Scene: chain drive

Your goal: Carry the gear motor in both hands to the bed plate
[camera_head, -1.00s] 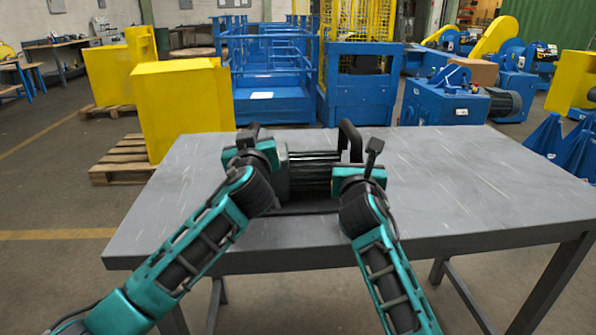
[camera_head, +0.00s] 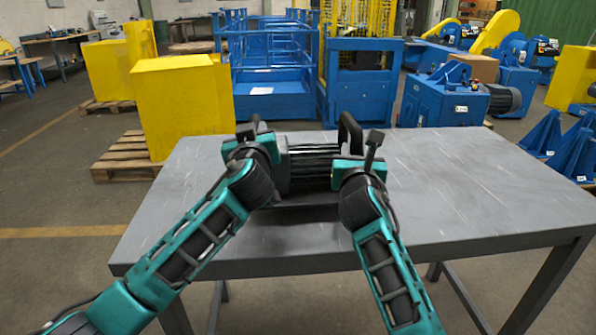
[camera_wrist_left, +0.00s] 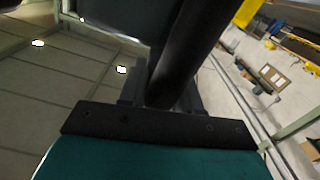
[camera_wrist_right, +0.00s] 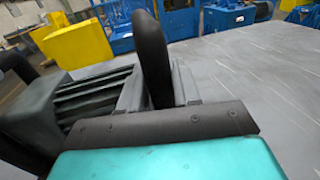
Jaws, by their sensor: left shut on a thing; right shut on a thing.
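The gear motor (camera_head: 312,165) is a dark grey, finned body with a black loop handle at each end. In the head view it is between my two grippers, over the grey table. My left gripper (camera_head: 251,145) is shut on its left handle, and the dark bar between the fingers shows in the left wrist view (camera_wrist_left: 190,50). My right gripper (camera_head: 360,160) is shut on its right handle (camera_wrist_right: 150,55), which stands up between the fingers in the right wrist view. My arms hide part of the motor's underside, so I cannot tell whether it touches the table. No bed plate can be made out.
The grey table (camera_head: 470,190) is bare to the right. Behind it stand a yellow block (camera_head: 182,100) on a pallet, a blue platform (camera_head: 270,95) and a blue machine (camera_head: 440,100). Blue triangular brackets (camera_head: 570,150) stand at the far right.

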